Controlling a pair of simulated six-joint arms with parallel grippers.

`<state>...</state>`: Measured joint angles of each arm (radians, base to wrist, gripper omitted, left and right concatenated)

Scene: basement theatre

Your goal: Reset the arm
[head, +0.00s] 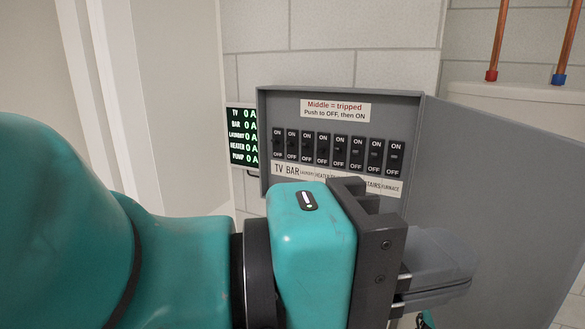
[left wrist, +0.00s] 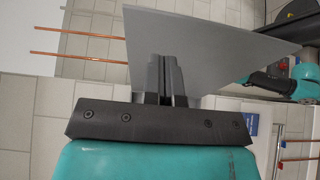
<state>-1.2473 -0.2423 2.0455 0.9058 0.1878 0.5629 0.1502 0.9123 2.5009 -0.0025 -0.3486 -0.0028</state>
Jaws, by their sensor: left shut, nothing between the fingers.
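My left arm comes in from the left in the head view. Its gripper (head: 440,268) is shut and empty, in front of the lower right of the breaker panel (head: 290,103), apart from the switches. In the left wrist view the fingers of the left gripper (left wrist: 166,80) are together, with the grey panel door (left wrist: 205,45) behind them. The panel holds a row of several black switches marked ON above and OFF below; their exact positions are too small to tell. My gripper hides part of the label strip (head: 285,171). My right gripper does not show clearly.
The open grey door (head: 500,190) swings out to the right of my left gripper. A lit display (head: 243,137) left of the panel reads 0 A on each line. Copper pipes (head: 497,40) rise at the upper right. A block wall (head: 330,40) stands behind.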

